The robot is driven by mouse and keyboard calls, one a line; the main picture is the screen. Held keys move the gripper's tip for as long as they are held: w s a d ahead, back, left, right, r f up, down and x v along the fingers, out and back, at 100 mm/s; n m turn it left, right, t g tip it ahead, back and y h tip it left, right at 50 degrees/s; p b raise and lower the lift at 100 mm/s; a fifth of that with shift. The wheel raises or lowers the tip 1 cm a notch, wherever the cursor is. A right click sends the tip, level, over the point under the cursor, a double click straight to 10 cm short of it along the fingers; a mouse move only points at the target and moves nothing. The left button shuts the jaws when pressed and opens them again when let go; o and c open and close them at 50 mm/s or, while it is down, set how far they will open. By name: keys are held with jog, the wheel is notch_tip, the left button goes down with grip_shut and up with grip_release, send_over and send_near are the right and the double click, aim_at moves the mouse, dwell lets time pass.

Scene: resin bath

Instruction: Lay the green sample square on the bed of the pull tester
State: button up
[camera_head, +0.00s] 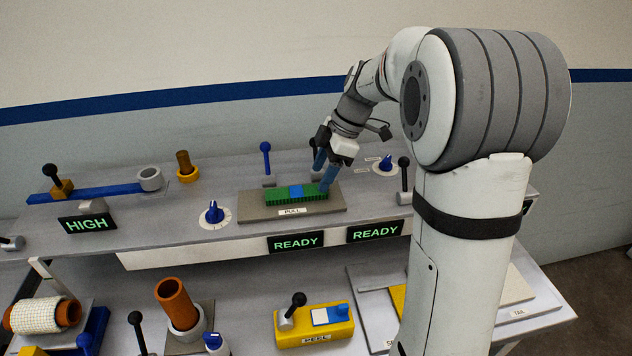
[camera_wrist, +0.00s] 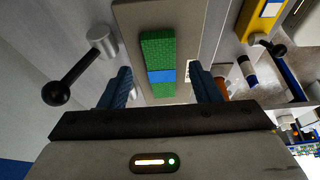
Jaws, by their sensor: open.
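The green sample (camera_head: 309,192) is a long ribbed green piece with a blue band (camera_head: 296,192) across it. It lies flat on the grey-beige bed (camera_head: 262,211) of the pull tester, behind the PULL label (camera_head: 292,211). My gripper (camera_head: 324,173) is open, with its blue fingers at the right end of the sample. In the wrist view the sample (camera_wrist: 158,48) shows between and ahead of the spread fingers (camera_wrist: 160,88), with a gap on each side. Nothing is held. Whether a finger touches the sample, I cannot tell.
A blue-handled lever (camera_head: 266,157) stands behind the bed and a black-knobbed lever (camera_head: 404,180) to its right. A blue dial (camera_head: 214,213) is at its left. READY displays (camera_head: 296,241) hang on the shelf's front edge. A yellow PEEL unit (camera_head: 316,327) stands below.

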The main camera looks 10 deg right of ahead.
jog(key=v, duration=0.8)
jog(key=s+f+m+t+h, duration=0.1)
jog(key=s+f+m, duration=0.3)
jog(key=s+m, duration=0.5)
jog(key=s+f+m+t+h, duration=0.2)
jog(key=s+m, duration=0.7)
jog(key=s, duration=0.5)
notch_tip(320, 180, down, 3)
jog(key=shift+s+r+h, duration=0.2)
jog(key=shift+s+h, duration=0.15)
jog(key=shift+h, duration=0.45)
jog(key=shift+a, duration=0.1)
